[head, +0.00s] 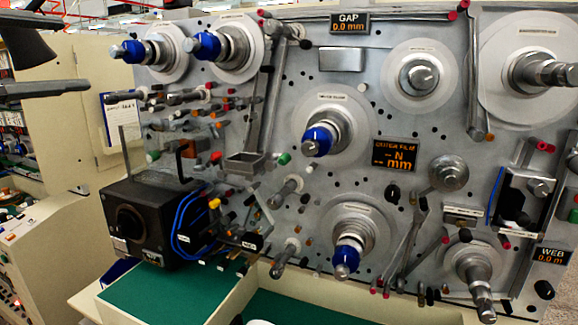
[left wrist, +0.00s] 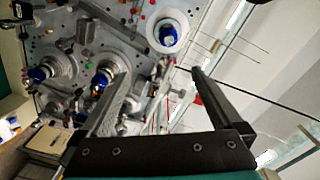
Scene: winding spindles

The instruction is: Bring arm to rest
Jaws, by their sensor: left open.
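My left gripper (head: 70,70) is at the upper left edge of the head view, its two dark fingers apart with nothing between them. It is left of the winding machine panel (head: 290,90) and clear of it in the picture. In the left wrist view the two fingers (left wrist: 158,73) are spread wide and empty, with the tilted machine panel behind them. My right gripper is not in view.
The panel carries several spindles with blue hubs, such as the middle one (head: 318,140), and many protruding pins. A black box unit (head: 145,225) stands at the lower left above a green work surface (head: 190,295). A beige cabinet (head: 65,105) is behind the gripper.

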